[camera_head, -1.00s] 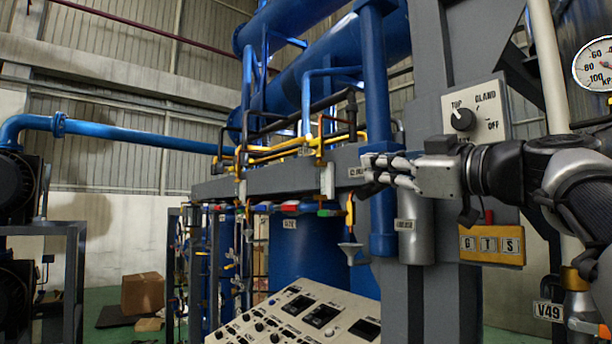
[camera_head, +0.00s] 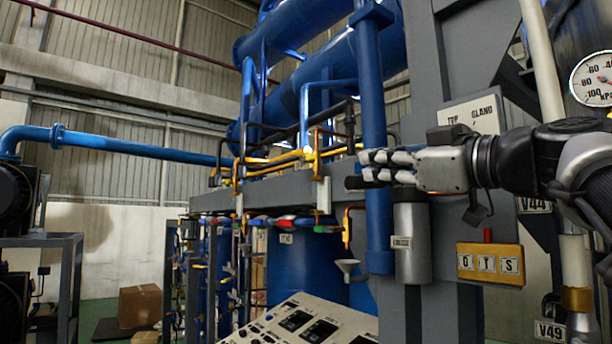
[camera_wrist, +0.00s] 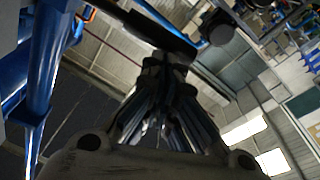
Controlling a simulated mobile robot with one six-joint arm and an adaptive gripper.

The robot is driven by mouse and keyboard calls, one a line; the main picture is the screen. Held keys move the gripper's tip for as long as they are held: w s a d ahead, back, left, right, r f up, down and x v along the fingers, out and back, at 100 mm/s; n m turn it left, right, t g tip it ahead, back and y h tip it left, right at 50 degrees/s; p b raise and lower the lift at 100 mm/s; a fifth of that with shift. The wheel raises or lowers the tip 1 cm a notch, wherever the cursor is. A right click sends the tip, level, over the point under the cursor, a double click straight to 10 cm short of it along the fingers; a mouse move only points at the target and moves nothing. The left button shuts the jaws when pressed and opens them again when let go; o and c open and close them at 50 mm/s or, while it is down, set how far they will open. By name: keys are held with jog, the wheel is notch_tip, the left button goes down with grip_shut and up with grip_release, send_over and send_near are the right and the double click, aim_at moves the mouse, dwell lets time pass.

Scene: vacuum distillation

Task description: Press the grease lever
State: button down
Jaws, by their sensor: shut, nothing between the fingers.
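My gripper (camera_head: 372,166) is shut and empty, its fingers pointing left in the head view. It overlaps the space just above a grey metal cylinder (camera_head: 411,250) with a small label that is too blurred to read surely. A short dark rod end (camera_head: 356,182) shows just below the fingertips; it may be the grease lever, but I cannot tell. Contact between it and the fingers cannot be made out. In the wrist view the closed fingers (camera_wrist: 165,75) show in front of a dark bar (camera_wrist: 145,27) and a round dark part (camera_wrist: 216,30).
A blue vertical pipe (camera_head: 375,215) stands left of the cylinder. A sloping control panel (camera_head: 300,322) and a gauge (camera_head: 596,80) are nearby.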

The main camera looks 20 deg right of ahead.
jog(key=v, duration=0.7)
jog(key=shift+s+b, duration=0.15)
jog(key=shift+b, duration=0.3)
jog(key=c, duration=2.3)
grip_release()
jog(key=shift+a, duration=0.1)
dwell(0.6)
